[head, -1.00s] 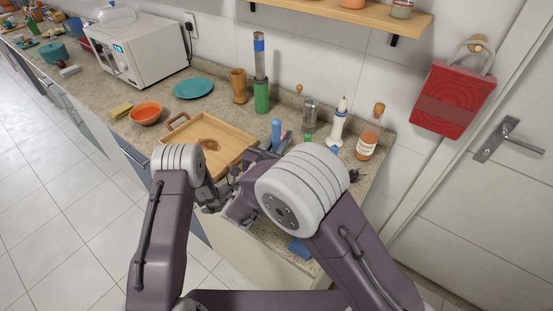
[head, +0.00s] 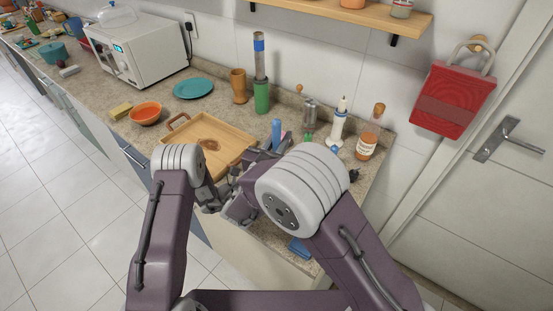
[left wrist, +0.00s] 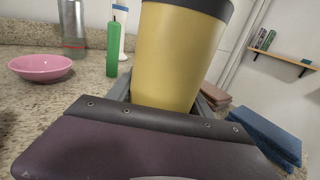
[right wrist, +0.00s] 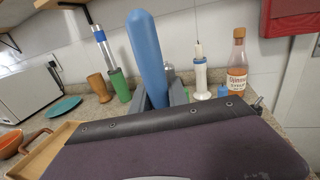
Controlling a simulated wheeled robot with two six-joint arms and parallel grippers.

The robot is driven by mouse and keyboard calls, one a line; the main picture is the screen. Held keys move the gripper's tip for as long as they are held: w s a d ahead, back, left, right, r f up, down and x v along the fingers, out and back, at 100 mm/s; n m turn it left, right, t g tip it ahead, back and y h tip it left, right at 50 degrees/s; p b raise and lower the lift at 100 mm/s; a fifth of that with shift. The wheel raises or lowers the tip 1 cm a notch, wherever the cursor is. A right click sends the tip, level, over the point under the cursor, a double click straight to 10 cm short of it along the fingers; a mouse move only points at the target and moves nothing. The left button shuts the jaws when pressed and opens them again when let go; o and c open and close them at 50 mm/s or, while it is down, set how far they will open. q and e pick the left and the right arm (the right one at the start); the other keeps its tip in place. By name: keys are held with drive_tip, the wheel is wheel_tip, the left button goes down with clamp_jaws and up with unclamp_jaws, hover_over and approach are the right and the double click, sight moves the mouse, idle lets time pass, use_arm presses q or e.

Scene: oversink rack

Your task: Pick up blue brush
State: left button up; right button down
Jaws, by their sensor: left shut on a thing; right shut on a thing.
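The blue brush (right wrist: 148,55) stands upright between the fingers of my right gripper (right wrist: 159,95) in the right wrist view; only a smooth rounded blue length shows. In the head view, its blue top (head: 276,131) rises beside the right gripper (head: 268,153), at the tray's right corner. My right gripper is shut on it. My left gripper (left wrist: 162,95) is shut on a yellow cup (left wrist: 178,55) with a dark rim, seen in the left wrist view.
A wooden tray (head: 220,143) lies left of the right gripper. Behind stand a green holder (head: 261,97), a white bottle (head: 338,128) and an amber bottle (head: 369,135).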

idle(0.5)
use_arm(q)
drive_tip(key=o, duration=1.6)
use_arm(e)
wheel_tip(320, 180, up, 10)
use_arm(q)
drive_tip(key=v, duration=1.2)
use_arm(e)
drive_tip(key=shift+f, duration=0.1)
